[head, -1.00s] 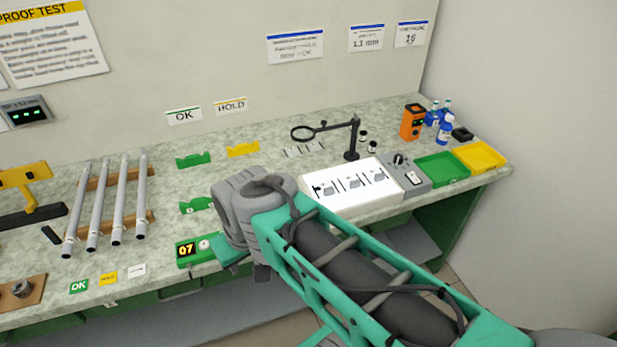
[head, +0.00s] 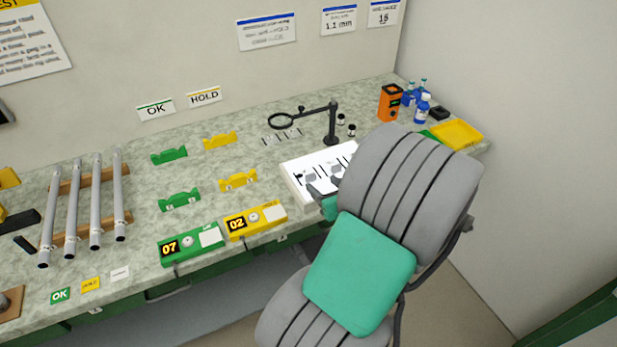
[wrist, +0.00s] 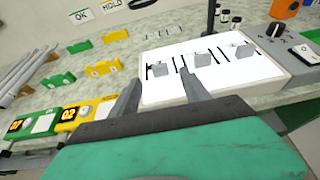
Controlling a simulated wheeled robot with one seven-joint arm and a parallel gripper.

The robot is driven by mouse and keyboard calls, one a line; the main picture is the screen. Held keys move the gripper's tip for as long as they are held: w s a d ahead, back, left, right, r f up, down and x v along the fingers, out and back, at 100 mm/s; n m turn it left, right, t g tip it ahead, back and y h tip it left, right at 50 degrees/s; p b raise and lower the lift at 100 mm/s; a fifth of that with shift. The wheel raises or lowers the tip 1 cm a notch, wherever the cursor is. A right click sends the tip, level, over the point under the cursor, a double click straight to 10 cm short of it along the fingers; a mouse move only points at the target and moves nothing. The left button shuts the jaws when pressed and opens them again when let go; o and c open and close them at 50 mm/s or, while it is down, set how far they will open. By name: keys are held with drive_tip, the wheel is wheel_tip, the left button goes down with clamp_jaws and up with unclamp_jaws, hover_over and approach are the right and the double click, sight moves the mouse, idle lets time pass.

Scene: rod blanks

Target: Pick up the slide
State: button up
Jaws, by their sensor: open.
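The white light panel (wrist: 162,94) fills the upper middle of the wrist view, with several thin dark strips and grey blocks on it. One grey block (wrist: 202,60) sits near its middle. I cannot tell which piece is the slide. In the head view the panel (head: 294,182) is partly hidden by my arm. My gripper (wrist: 160,77) is open and empty, its two grey fingers spread at the panel's near left edge. Small flat pieces (head: 282,137) lie on the counter by the magnifier.
A black magnifier stand (head: 331,125) stands behind the panel. A grey control box (wrist: 280,40) adjoins it on the right. Green (head: 180,200) and yellow (head: 238,181) cradles and the 07 (head: 190,245) and 02 (head: 255,221) units are left. An orange device (head: 391,102) and bottles stand back right.

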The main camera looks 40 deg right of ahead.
sight(312, 177)
drive_tip(key=x, duration=0.6)
drive_tip(key=shift+w+f, duration=0.3)
drive_tip(key=shift+w, duration=0.05)
drive_tip(key=shift+c, duration=0.4)
clamp_jaws()
